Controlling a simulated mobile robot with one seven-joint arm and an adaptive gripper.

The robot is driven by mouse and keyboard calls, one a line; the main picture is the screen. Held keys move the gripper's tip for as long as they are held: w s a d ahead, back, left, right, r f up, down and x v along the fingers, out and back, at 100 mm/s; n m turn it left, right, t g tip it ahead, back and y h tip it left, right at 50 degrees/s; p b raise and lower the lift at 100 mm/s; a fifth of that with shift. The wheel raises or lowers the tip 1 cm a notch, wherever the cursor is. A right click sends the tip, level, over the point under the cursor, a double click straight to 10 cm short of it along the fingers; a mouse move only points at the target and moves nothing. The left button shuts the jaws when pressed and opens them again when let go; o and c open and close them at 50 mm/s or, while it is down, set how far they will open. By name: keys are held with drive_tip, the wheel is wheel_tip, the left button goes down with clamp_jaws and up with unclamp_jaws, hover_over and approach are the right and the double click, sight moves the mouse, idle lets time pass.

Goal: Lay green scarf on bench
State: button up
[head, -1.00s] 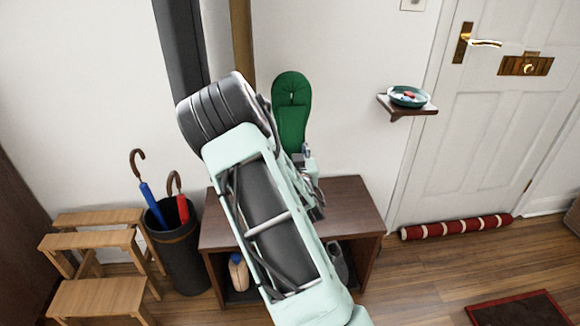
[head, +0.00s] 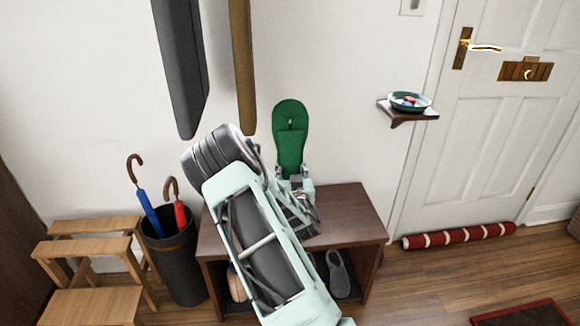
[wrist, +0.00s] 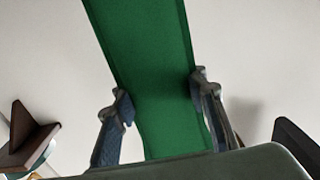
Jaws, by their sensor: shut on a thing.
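The green scarf (head: 289,130) stands upright against the white wall in the head view, above the back of the bench. Its lower end is between the fingers of my gripper (head: 295,184), which is shut on it. In the wrist view the green scarf (wrist: 150,70) runs up between the two fingers of my gripper (wrist: 160,112). The brown wooden bench (head: 350,212) is below my gripper, its left part hidden by my arm. Whether the scarf's lower edge touches the bench top is hidden.
Grey (head: 180,70) and tan (head: 241,65) hanging garments are above my arm. An umbrella bin (head: 175,262) and wooden steps (head: 95,250) stand left of the bench. A small wall shelf (head: 410,112) holding a dish is at right. Shoes (head: 338,272) sit under the bench.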

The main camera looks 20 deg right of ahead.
drive_tip(key=o, duration=1.3)
drive_tip(key=shift+f, duration=0.1)
drive_tip(key=shift+r, duration=0.2)
drive_tip(key=p+v, duration=0.2)
drive_tip(key=v, duration=1)
